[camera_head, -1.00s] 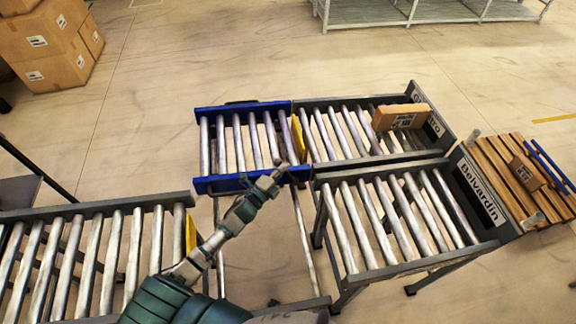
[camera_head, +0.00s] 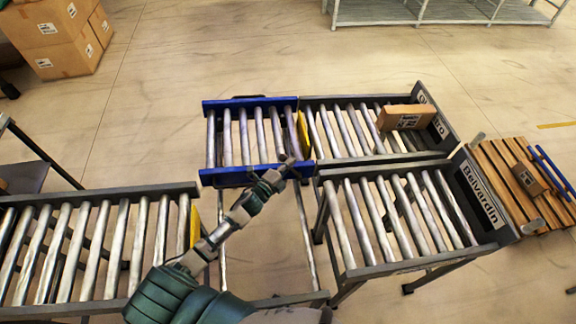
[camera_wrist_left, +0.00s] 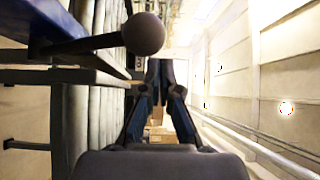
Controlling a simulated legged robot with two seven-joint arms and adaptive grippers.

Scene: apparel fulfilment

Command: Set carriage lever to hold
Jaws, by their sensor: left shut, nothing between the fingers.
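The carriage is a short roller section with blue side rails (camera_head: 235,178), standing against the back right conveyor in the head view. In the left wrist view, a lever with a dark ball knob (camera_wrist_left: 145,34) sticks out to the right from beside a blue rail (camera_wrist_left: 42,28). My left gripper (camera_head: 286,167) is at the carriage's front right corner in the head view. In the left wrist view, my left gripper (camera_wrist_left: 164,68) is shut and empty, with the knob above and left of its fingers. I cannot tell if they touch. The lever is not clear in the head view. My right gripper is out of view.
A carton (camera_head: 402,117) lies on the back right conveyor (camera_head: 352,163). The front right conveyor (camera_head: 415,266) and left conveyor (camera_head: 100,195) have bare rollers. Yellow plates (camera_head: 303,135) stand at conveyor ends. Stacked cartons (camera_head: 55,40) stand at the back left. Open floor lies behind the carriage.

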